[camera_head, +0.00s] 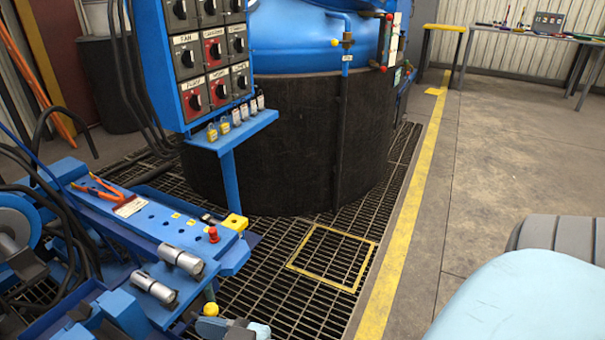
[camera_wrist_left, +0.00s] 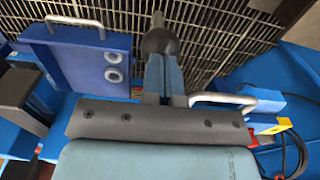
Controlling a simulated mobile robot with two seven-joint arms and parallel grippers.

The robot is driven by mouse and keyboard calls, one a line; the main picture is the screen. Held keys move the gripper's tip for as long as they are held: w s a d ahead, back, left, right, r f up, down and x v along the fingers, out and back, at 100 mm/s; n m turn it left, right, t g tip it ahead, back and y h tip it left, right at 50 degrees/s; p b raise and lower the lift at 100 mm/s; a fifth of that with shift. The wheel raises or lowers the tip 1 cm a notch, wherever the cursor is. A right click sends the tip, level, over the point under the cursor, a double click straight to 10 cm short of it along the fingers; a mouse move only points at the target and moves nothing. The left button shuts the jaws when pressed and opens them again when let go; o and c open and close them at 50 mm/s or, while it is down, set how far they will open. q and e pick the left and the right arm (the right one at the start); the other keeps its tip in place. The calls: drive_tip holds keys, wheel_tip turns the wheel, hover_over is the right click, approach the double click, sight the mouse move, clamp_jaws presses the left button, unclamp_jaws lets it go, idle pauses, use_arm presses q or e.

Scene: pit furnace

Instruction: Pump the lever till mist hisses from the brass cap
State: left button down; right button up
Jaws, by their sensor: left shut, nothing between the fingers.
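In the left wrist view my left gripper (camera_wrist_left: 164,78) is shut and empty, its two light blue fingers together. A dark grey, cone-shaped grip on a thin rod (camera_wrist_left: 158,42) shows just past the fingertips. It may be the lever; I cannot tell whether the fingers touch it. My right gripper is not in view.
A blue bench (camera_head: 150,222) carries orange-handled tools, chrome cylinders (camera_head: 180,258) and a red knob (camera_head: 213,235). A switch panel (camera_head: 207,60) stands before the black furnace (camera_head: 265,140). A blue box (camera_wrist_left: 88,58) flanks the fingers. The concrete floor (camera_head: 490,150) at right is largely clear.

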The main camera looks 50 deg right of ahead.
use_arm(q)
drive_tip(key=f, duration=0.1)
drive_tip(key=f+b, duration=0.1)
drive_tip(key=f, duration=0.1)
drive_tip(key=shift+s+d, duration=0.1)
drive_tip(key=shift+s, duration=0.2)
wheel_tip(320, 180, up, 11)
drive_tip(key=w+p, duration=0.2)
drive_tip(key=p, duration=0.2)
drive_tip(key=shift+w+a+p, duration=0.25)
drive_tip(key=shift+a+p, duration=0.1)
drive_tip(key=shift+a, duration=0.05)
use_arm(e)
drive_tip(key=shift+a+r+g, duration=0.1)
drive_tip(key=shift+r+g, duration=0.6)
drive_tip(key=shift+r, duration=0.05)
